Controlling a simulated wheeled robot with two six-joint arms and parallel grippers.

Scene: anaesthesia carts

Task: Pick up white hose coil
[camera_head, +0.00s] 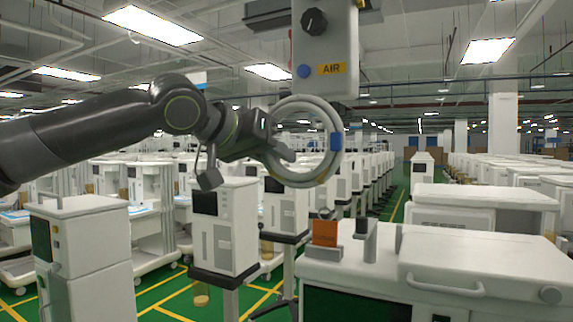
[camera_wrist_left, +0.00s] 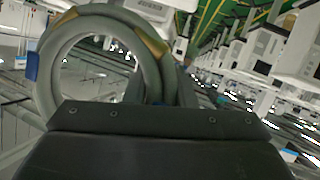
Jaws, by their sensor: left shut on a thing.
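My left gripper (camera_head: 284,150) reaches in from the left and is shut on the left part of the coil. The coil is held upright in the air, just below the grey AIR panel (camera_head: 325,50); whether it touches the panel I cannot tell. In the left wrist view the coil (camera_wrist_left: 44,90) stands beyond the dark gripper body, which hides its lower part and the fingertips. My right gripper is not in view.
A white cart (camera_head: 480,265) with a handle stands at the lower right, with an orange box (camera_head: 325,233) on it. White machines (camera_head: 224,225) stand below the arm. Rows of carts fill the background. A green aisle runs between them.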

